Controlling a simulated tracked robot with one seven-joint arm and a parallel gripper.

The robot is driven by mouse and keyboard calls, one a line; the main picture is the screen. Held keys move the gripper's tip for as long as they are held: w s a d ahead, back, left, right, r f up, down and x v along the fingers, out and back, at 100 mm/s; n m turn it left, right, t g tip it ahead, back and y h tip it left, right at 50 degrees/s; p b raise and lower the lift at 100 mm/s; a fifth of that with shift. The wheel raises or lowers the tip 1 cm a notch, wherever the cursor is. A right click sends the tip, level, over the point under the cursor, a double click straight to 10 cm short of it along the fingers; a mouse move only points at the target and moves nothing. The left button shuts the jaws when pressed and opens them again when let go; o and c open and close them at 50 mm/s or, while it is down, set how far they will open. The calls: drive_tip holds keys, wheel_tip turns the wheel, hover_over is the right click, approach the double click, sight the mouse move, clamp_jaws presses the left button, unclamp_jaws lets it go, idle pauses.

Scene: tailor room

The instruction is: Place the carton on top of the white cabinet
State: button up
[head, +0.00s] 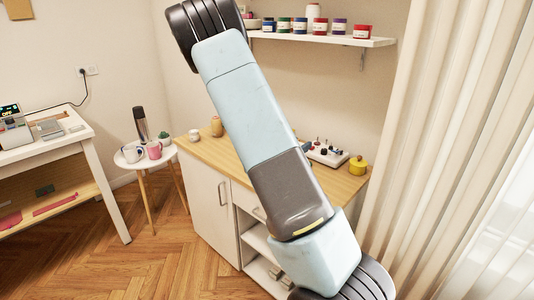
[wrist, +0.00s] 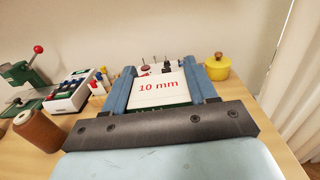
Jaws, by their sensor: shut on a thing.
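The carton (wrist: 158,88), a white box face marked "10 mm" in red with a green lower edge, is between the two blue fingers of my gripper (wrist: 160,78) in the wrist view. My gripper is shut on it. Whether its underside touches the surface below is hidden. The white cabinet (head: 207,198) stands in the middle of the head view, with a wooden top (head: 221,146) that also shows in the wrist view (wrist: 245,98). My arm crosses in front of the cabinet in the head view, where neither gripper nor carton shows.
A yellow pot (wrist: 217,68) stands right of the carton. A brown spool (wrist: 38,130), a white-and-green tray (wrist: 75,92) and a green device with a red knob (wrist: 22,80) are at left. A wall shelf (head: 320,39) holds several jars; curtains (head: 440,130) hang at right.

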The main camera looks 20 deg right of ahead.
drive_tip(key=s+d+f, duration=0.1)
drive_tip(key=d+f, duration=0.2)
drive_tip(key=d, duration=0.1)
drive_tip(key=s+d+f, duration=0.1)
drive_tip(key=d+f, duration=0.1)
drive_tip(key=d, duration=0.3)
drive_tip(key=s+d+f, duration=0.1)
drive_tip(key=d+f, duration=0.2)
drive_tip(key=d, duration=0.1)
drive_tip(key=shift+s+d+f, duration=0.1)
drive_tip(key=shift+d+f, duration=0.2)
drive_tip(key=shift+d, duration=0.1)
drive_tip(key=shift+s+d+f, duration=0.1)
drive_tip(key=shift+d+f, duration=0.4)
drive_tip(key=shift+f, duration=1.55)
drive_tip(key=o, duration=1.1)
drive_tip(key=shift+f, duration=0.1)
drive_tip(key=shift+c, duration=0.2)
